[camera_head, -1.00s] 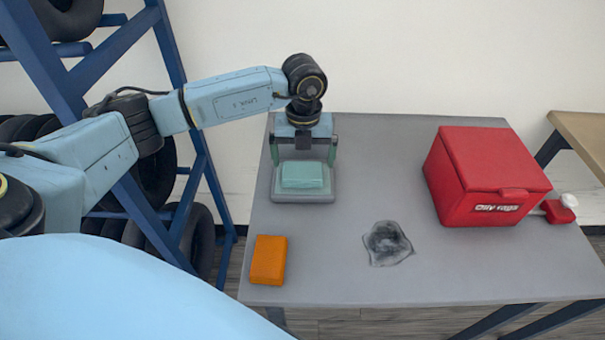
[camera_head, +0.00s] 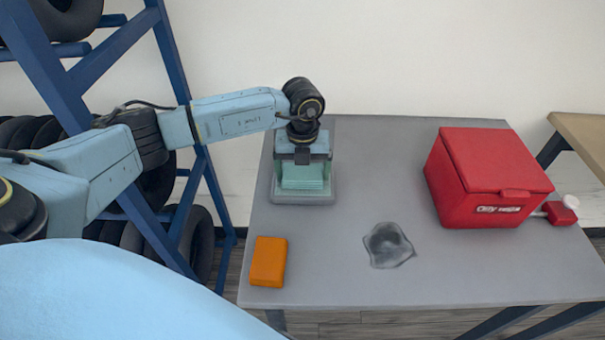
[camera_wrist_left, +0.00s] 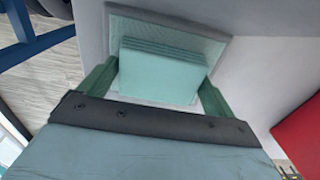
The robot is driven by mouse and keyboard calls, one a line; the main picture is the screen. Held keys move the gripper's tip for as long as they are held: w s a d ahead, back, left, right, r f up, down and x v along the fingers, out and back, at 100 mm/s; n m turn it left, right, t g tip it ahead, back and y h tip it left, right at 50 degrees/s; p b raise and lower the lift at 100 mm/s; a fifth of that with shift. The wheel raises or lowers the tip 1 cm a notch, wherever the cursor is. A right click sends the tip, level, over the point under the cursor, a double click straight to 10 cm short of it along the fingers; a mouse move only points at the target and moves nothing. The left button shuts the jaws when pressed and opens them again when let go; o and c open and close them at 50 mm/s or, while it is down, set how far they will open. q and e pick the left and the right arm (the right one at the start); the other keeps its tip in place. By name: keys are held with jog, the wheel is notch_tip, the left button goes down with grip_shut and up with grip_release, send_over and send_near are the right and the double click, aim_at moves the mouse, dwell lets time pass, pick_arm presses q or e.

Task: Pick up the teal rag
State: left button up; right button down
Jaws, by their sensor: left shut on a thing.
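The teal rag (camera_head: 303,176) is a folded, layered block on a grey tray (camera_head: 303,200) at the back left of the table. My left gripper (camera_head: 303,180) is over it from above, and its fingers are shut on the rag's two sides. In the left wrist view the rag (camera_wrist_left: 160,72) sits between the green fingers, with the tray (camera_wrist_left: 215,42) close under or behind it. I cannot tell whether the rag has left the tray. My right gripper is not in view.
An orange block (camera_head: 268,262) lies at the table's front left. A crumpled grey cloth (camera_head: 388,245) lies near the middle front. A red box (camera_head: 485,180) stands at the right, with a small red item (camera_head: 560,212) beside it. A blue tyre rack (camera_head: 190,150) stands left of the table (camera_head: 340,280).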

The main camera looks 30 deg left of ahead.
aim_at(302, 171)
pick_arm(q)
notch_tip(302, 171, up, 9)
jog(key=shift+p, duration=0.5)
jog(key=shift+r, duration=0.5)
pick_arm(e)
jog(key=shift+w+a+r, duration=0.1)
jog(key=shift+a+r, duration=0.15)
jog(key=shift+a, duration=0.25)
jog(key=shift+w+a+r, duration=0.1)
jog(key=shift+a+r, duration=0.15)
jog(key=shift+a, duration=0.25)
